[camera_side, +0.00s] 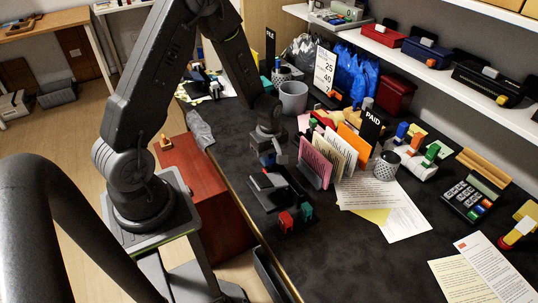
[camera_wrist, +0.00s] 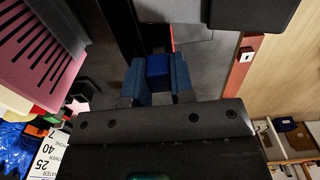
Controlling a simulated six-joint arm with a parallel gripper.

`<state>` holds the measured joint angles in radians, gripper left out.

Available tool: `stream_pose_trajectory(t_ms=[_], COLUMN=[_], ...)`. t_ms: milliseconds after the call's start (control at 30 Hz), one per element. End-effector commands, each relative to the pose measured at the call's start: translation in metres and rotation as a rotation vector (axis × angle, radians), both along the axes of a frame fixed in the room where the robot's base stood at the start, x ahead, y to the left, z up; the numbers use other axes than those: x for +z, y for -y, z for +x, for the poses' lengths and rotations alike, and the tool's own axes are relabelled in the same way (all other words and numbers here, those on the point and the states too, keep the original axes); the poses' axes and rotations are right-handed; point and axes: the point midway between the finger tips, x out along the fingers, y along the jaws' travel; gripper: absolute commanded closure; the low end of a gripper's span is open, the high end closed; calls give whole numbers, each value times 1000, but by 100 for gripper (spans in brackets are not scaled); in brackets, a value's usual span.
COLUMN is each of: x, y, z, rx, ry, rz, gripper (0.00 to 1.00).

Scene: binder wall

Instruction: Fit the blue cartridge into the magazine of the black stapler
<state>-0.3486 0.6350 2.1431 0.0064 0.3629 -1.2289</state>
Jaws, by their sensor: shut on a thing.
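My gripper (camera_side: 270,158) points down over the desk, beside the black stapler (camera_side: 268,188). In the wrist view my gripper (camera_wrist: 157,78) is shut on the blue cartridge (camera_wrist: 157,64), which sits between the two blue-grey fingers. In the side view the cartridge is mostly hidden and too small to make out well. The stapler lies on the dark desk top, just in front of and below the fingers. In the wrist view dark parts lie beyond the cartridge; I cannot tell whether they touch it.
A red cartridge (camera_side: 286,221) and a teal cartridge (camera_side: 306,212) stand near the stapler. A pink file rack (camera_side: 316,162) with papers is close on the right.

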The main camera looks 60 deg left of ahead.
Motion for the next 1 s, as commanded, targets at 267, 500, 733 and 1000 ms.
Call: stream_pose_trajectory(t_ms=[267,500,733,1000], x=[-7,-9,-9,-7], y=[0,0,0,0], z=[0,0,0,0], rx=[0,0,0,0], ry=[0,1,0,1], rz=[0,0,0,0], gripper=[100,68,48,48])
